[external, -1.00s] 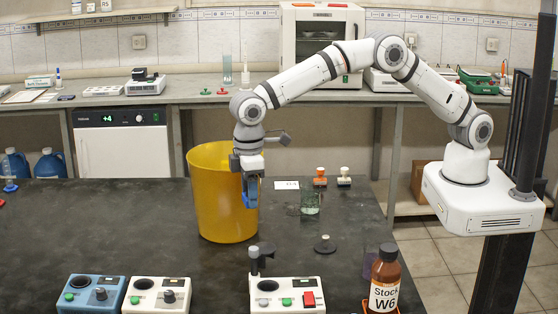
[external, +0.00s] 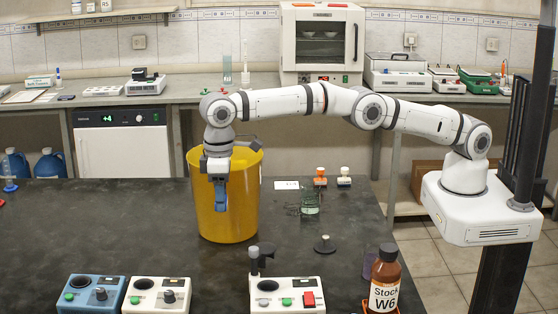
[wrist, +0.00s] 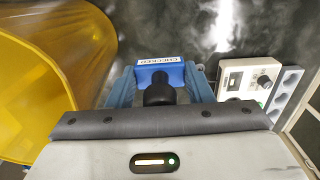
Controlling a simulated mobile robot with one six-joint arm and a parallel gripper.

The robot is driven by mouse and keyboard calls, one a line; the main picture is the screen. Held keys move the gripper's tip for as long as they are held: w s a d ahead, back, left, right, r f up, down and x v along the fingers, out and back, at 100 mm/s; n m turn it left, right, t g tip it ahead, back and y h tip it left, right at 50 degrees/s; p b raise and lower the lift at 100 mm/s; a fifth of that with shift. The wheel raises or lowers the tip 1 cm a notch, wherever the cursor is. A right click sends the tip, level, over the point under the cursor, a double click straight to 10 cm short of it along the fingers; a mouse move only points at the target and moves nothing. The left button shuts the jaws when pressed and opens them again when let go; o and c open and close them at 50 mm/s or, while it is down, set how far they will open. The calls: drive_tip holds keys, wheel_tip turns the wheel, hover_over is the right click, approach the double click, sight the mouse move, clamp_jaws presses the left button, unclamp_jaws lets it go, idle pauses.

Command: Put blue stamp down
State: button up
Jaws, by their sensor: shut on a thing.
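My gripper (external: 221,195) hangs pointing down in front of the yellow bin in the external view, above the dark bench top. In the wrist view my gripper (wrist: 159,92) is shut on the blue stamp (wrist: 178,71). The stamp has a blue body, a white label reading CHECKED and a black handle between the fingers. In the external view the blue fingers hide most of the stamp, and I cannot tell it apart from them.
The yellow bin (external: 240,215) stands just behind my gripper. Devices line the front edge, with the brown bottle (external: 384,280). The bench left of the bin is mostly clear.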

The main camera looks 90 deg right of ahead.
sight(225, 263)
wheel_tip(225, 263, down, 16)
drive_tip(key=shift+p, duration=0.9)
drive_tip(key=o, duration=1)
drive_tip(key=shift+r, duration=0.1)
drive_tip(key=shift+r+p, duration=0.2)
drive_tip(key=shift+p, duration=0.1)
wheel_tip(225, 263, up, 11)
drive_tip(key=shift+f+b, duration=0.2)
drive_tip(key=shift+b, duration=0.9)
drive_tip(key=shift+r, duration=0.35)
drive_tip(key=shift+c, duration=0.4)
drive_tip(key=shift+r, duration=0.2)
drive_tip(key=c, duration=0.3)
